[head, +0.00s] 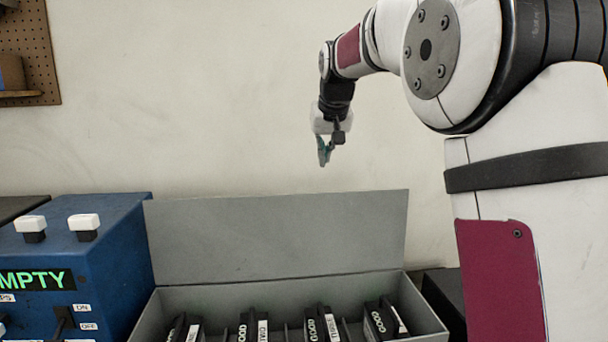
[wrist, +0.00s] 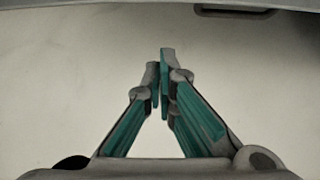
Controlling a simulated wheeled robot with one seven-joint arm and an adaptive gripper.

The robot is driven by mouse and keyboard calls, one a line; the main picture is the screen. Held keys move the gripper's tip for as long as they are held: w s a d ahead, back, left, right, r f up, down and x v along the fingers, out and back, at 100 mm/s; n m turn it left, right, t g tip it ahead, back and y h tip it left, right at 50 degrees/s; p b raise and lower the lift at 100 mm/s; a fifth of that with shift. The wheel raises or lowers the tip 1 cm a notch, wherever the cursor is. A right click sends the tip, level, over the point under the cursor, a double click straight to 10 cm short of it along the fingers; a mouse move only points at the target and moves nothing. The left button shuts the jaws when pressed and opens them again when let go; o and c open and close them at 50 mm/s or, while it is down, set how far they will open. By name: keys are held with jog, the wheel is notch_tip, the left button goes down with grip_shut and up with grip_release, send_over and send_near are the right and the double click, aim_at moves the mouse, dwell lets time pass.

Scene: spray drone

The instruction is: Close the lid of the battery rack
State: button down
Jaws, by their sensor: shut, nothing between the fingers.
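The battery rack (head: 432,314) is a grey box at the bottom middle of the head view. Its grey lid (head: 277,236) stands up open along the back edge, close to the wall. Several black batteries with labels such as GOOD stand in the rack's slots. My gripper (head: 323,162) is above the lid's top edge, towards its right half, apart from it and pointing down. In the wrist view my gripper (wrist: 160,70) has its teal-padded fingers together with nothing between them. The rack's front is cut off by the frame's lower edge.
A blue box (head: 115,285) with a green EMPTY display, switches and white-topped knobs stands left of the rack. A pegboard (head: 35,45) hangs at the upper left. A dark object (head: 445,292) is right of the rack. The air above the rack is clear.

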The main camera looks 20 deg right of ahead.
jog(key=p+x, duration=0.1)
jog(key=x, duration=0.9)
jog(key=s, duration=0.1)
jog(key=s+p, duration=0.1)
jog(key=s, duration=0.2)
jog(key=shift+s+a+r, duration=0.15)
jog(key=shift+a+r, duration=0.15)
jog(key=shift+a, duration=0.05)
